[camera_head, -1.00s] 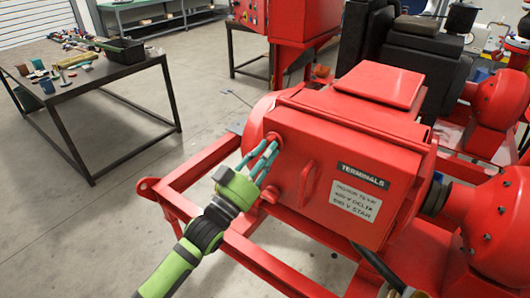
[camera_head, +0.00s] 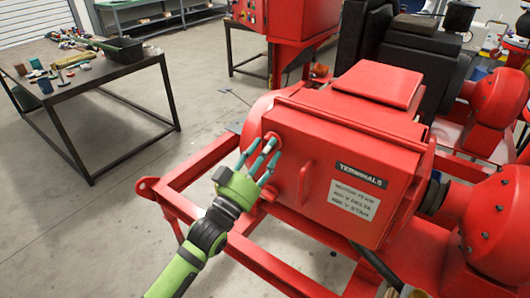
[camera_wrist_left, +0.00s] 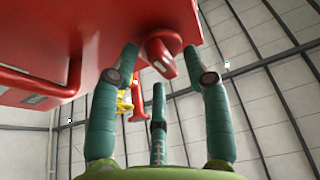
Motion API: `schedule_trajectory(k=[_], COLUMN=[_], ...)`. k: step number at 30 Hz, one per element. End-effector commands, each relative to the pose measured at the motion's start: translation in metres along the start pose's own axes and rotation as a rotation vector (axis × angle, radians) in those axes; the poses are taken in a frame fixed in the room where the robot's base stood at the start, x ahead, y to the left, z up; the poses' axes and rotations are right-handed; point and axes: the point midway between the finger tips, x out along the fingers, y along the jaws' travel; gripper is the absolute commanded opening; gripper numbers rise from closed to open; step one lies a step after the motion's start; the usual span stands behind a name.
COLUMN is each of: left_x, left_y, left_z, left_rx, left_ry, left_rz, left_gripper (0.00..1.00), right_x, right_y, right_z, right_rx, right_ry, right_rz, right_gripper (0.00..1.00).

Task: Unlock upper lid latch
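The red terminal box (camera_head: 330,165) has a lid with a "TERMINALS" label (camera_head: 361,174) and a red handle (camera_head: 305,183). The upper lid latch (camera_head: 272,137) is at the lid's upper left edge, partly hidden by fingers. In the left wrist view the red latch (camera_wrist_left: 161,54) shows between two fingertips, with its lever tilted and apart from the fingers. My left gripper (camera_head: 261,160) has its three teal fingers spread around the latch, open and empty; it also fills the left wrist view (camera_wrist_left: 165,70). My right gripper is not in view.
A red skid frame (camera_head: 172,205) runs below and left of the box. A dark table (camera_head: 95,85) with a black bin (camera_head: 112,50) and small parts stands at the left. The floor between table and skid is mostly clear.

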Motion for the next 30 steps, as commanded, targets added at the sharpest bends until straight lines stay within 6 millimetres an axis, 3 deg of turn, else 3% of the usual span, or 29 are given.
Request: schedule_trajectory(k=[11, 24, 30], left_x=[-0.010, -0.097, -0.117], left_y=[0.000, 0.000, 0.000], left_z=[0.002, 0.002, 0.001], left_rx=[0.002, 0.001, 0.001], left_ry=[-0.004, -0.006, -0.002], left_rz=[0.000, 0.001, 0.000], left_gripper=[0.49, 0.49, 0.49], right_x=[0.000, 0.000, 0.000], right_y=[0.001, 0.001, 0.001], right_z=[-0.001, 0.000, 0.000], right_rx=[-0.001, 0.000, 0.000], right_ry=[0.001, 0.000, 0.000], right_rz=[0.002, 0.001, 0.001], right_gripper=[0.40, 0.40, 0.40])
